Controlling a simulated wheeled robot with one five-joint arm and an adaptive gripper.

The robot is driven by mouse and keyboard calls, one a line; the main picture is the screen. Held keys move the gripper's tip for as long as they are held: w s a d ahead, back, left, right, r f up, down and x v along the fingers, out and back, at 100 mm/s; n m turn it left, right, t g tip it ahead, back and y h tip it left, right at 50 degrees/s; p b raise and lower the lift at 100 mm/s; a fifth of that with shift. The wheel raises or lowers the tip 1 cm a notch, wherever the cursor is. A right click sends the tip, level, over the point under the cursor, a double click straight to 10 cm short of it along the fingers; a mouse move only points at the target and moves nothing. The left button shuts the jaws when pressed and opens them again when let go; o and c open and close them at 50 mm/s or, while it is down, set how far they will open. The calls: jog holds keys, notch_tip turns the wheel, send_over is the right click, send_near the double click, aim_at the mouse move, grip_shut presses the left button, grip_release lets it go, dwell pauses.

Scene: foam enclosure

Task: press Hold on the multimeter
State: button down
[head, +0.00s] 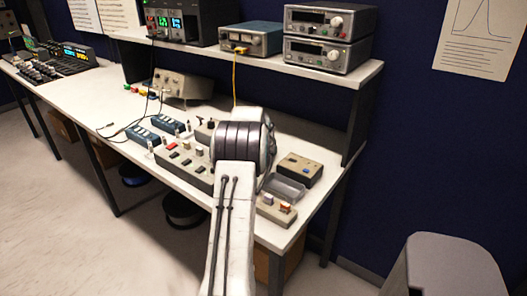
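No thing is plainly readable as the multimeter at this size. Two blue-grey devices (142,138) lie further left on the bench, near thin black leads. No Hold label can be read. My white arm reaches up over the bench from the bottom of the picture, and its grey ribbed joint covers part of the bench top. My gripper's fingers are not visible, so what they are near cannot be seen.
The white bench (105,108) carries a long panel of switches (180,158), a beige box with knobs (276,209) and a clear grey tray (285,187). A shelf (270,66) above holds stacked instruments (329,38). A grey bin (443,268) stands at lower right. The floor at left is open.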

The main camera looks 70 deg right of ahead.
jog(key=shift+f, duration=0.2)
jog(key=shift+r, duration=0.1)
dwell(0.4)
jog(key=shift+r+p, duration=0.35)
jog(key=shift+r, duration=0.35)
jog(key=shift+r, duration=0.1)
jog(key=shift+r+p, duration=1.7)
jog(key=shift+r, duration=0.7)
